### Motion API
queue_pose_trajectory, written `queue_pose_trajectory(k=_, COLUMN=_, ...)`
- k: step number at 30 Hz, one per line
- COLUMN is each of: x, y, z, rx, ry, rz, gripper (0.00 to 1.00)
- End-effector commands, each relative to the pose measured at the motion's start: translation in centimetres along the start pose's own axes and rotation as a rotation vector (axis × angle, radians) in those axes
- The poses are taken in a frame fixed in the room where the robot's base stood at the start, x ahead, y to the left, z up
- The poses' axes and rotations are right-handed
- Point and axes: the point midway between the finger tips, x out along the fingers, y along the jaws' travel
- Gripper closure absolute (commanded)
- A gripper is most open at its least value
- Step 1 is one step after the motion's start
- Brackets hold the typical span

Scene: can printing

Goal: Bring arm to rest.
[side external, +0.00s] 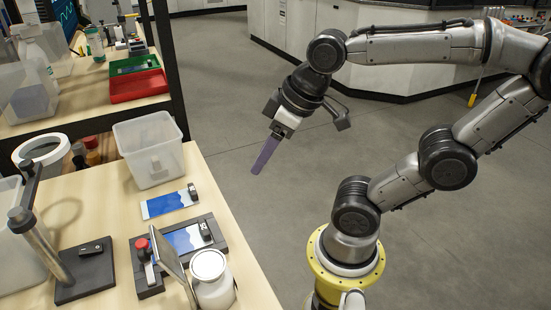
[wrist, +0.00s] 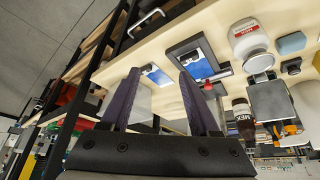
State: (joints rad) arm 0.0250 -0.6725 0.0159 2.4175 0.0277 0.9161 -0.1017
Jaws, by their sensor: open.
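My gripper (side external: 266,155) hangs in the air over the open floor, to the right of the wooden workbench (side external: 262,290) in the side external view. Its purple fingers point down and to the left. In the wrist view my gripper (wrist: 160,90) shows two purple fingers spread apart with nothing between them. It touches nothing. My arm is raised and bent above its yellow base ring.
The bench holds a clear bin (side external: 150,150), a blue-and-white card (side external: 169,203), a dark fixture with a red knob (side external: 142,245), a white jar (side external: 212,280) and a stand (side external: 45,240). Red and green trays (side external: 138,86) sit on a shelf. Floor around my gripper is clear.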

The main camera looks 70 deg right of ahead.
Motion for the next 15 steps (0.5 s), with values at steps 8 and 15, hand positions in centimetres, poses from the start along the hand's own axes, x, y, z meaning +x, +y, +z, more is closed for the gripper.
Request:
queue_pose_trajectory(k=8, x=0.2, y=-0.1, z=2.5, rx=0.064, ry=0.027, rz=0.013, gripper=0.38)
queue_pose_trajectory(k=15, x=0.2, y=-0.1, z=2.4, rx=0.063, ry=0.026, rz=0.012, gripper=0.38)
